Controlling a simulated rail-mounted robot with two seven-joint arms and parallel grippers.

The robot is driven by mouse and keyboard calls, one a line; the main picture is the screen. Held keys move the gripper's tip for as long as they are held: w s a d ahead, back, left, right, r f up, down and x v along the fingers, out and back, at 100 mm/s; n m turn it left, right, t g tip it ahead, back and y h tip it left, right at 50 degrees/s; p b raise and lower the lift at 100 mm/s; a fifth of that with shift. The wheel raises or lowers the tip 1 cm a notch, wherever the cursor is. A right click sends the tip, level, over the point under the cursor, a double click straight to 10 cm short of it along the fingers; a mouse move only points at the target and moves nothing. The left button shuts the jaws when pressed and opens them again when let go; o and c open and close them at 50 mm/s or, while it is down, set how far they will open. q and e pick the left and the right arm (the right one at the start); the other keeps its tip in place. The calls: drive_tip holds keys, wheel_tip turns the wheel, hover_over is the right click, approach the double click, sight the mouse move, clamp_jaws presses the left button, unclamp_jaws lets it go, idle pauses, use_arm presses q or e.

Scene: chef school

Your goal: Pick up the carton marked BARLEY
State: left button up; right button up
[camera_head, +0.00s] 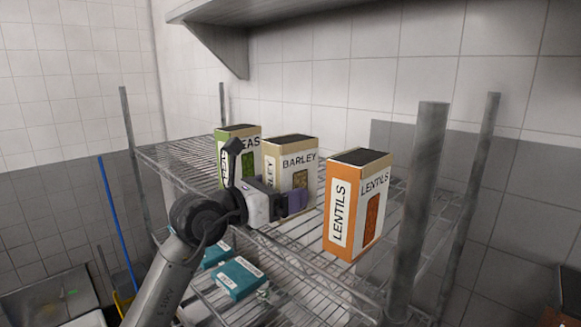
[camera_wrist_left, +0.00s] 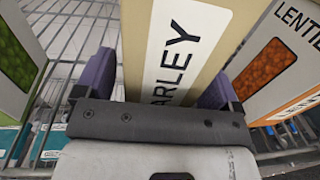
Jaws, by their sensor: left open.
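The BARLEY carton (camera_head: 299,166) is a tan box with a dark top and a white label. It stands upright on a wire shelf, between a green carton and an orange one. My left gripper (camera_head: 282,197) is at the carton's lower front and hides part of it. In the left wrist view, the carton (camera_wrist_left: 196,45) stands between the two purple fingers of the open left gripper (camera_wrist_left: 155,88). The right finger looks close to the carton's side; I cannot tell whether it touches. My right gripper is not in view.
The orange LENTILS carton (camera_head: 343,226) stands close on the right. A green carton (camera_head: 222,147) ending in "EAS" stands on the left. Teal boxes (camera_head: 239,277) lie on a lower level. A metal post (camera_head: 416,200) rises at the shelf's front right. A grey wall shelf (camera_head: 270,10) hangs above.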

use_arm(q)
drive_tip(key=shift+w+d, duration=0.25)
drive_tip(key=shift+c, duration=0.4)
drive_tip(key=c, duration=1.2)
drive_tip(key=shift+c, duration=0.3)
drive_tip(key=shift+r, duration=0.15)
